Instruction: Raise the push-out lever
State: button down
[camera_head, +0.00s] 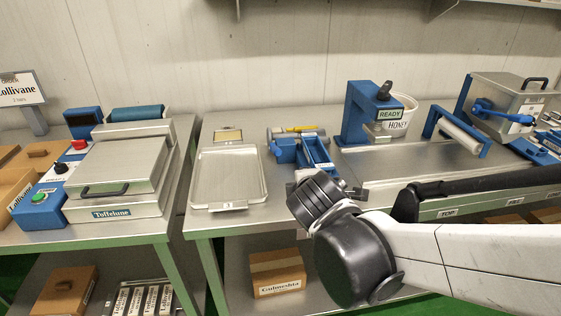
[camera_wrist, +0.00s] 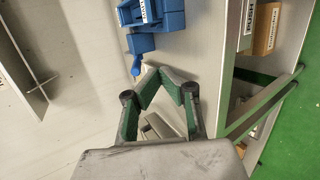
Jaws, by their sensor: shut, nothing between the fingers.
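A blue device (camera_head: 313,152) with a pale label stands on the middle bench, just behind my wrist in the head view. In the wrist view the same kind of blue labelled body (camera_wrist: 160,16) is at the top. A short blue lever-like rod (camera_wrist: 136,66) with a rounded end sticks out below it; I cannot tell for sure that it is the push-out lever. My gripper (camera_wrist: 166,72) is shut and empty, its green-padded fingers meeting to the right of the rod, apart from it in the picture. In the head view, my wrist partly hides the device's front.
A metal tray (camera_head: 229,203) lies to the left of the device. A blue stand marked READY (camera_head: 358,112) and a honey tub (camera_head: 408,104) stand at the back right. A steel machine with a blue handle (camera_head: 507,100) is farther right. A boxed shelf lies below.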

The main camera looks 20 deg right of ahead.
aim_at(277, 151)
jog(key=w+a+f+n+t+b, duration=0.1)
jog(key=w+f+n, duration=0.1)
jog(key=n, duration=0.2)
jog(key=w+a+f+n+t+b, duration=0.1)
jog(key=w+f+n+b, duration=0.1)
jog(key=n, duration=0.3)
jog(key=w+a+f+n+t+b, duration=0.1)
jog(key=w+f+n+t+b, duration=0.1)
jog(key=n, duration=0.3)
jog(key=shift+w+a+f, duration=0.25)
jog(key=shift+a+f, duration=0.1)
jog(key=shift+f, duration=0.3)
jog(key=shift+w+a+f+n+b, duration=0.35)
jog(key=shift+a+n+b, duration=0.1)
jog(key=shift+n, duration=0.55)
jog(key=b+x, duration=0.1)
jog(key=x, duration=0.9)
jog(key=shift+a+r, duration=0.1)
jog(key=shift+w+d+r, duration=0.15)
jog(key=shift+r, duration=0.4)
jog(key=shift+w+d+r, duration=0.1)
jog(key=shift+r, duration=0.4)
jog(key=shift+w+d+r, duration=0.25)
jog(key=shift+w+r, duration=0.2)
jog(key=shift+r, duration=0.35)
